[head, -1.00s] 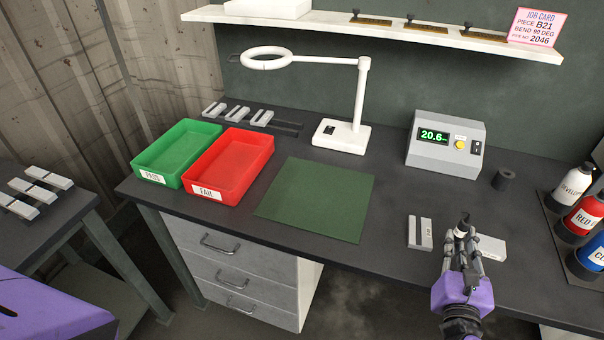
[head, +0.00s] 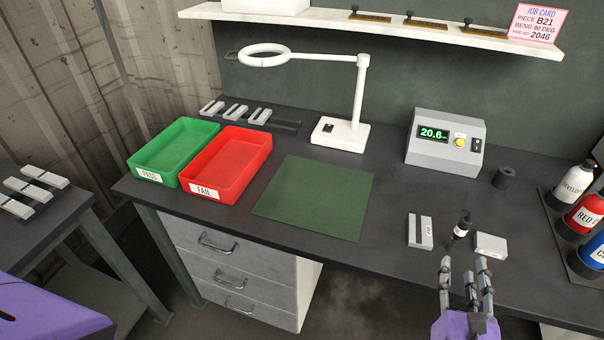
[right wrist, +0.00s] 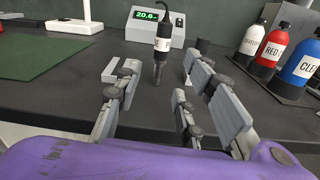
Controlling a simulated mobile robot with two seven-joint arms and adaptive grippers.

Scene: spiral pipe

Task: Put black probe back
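The black probe (head: 461,229) with a white label band stands near upright, slightly tilted, between two pale blocks on the bench. In the right wrist view the probe (right wrist: 162,46) has its narrow tip down; I cannot tell whether the tip touches the bench. My right gripper (head: 467,266) is open and empty, on the near side of the probe and apart from it. In the right wrist view, the fingers of my right gripper (right wrist: 160,88) are spread, with the probe beyond them. My left gripper is not in view.
A short black cylinder (head: 504,178) stands right of the grey meter box (head: 444,145) reading 20.6. Pale blocks (head: 420,232) (head: 490,246) flank the probe. Labelled bottles (head: 585,217) stand at the right. The green mat (head: 313,198) is clear.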

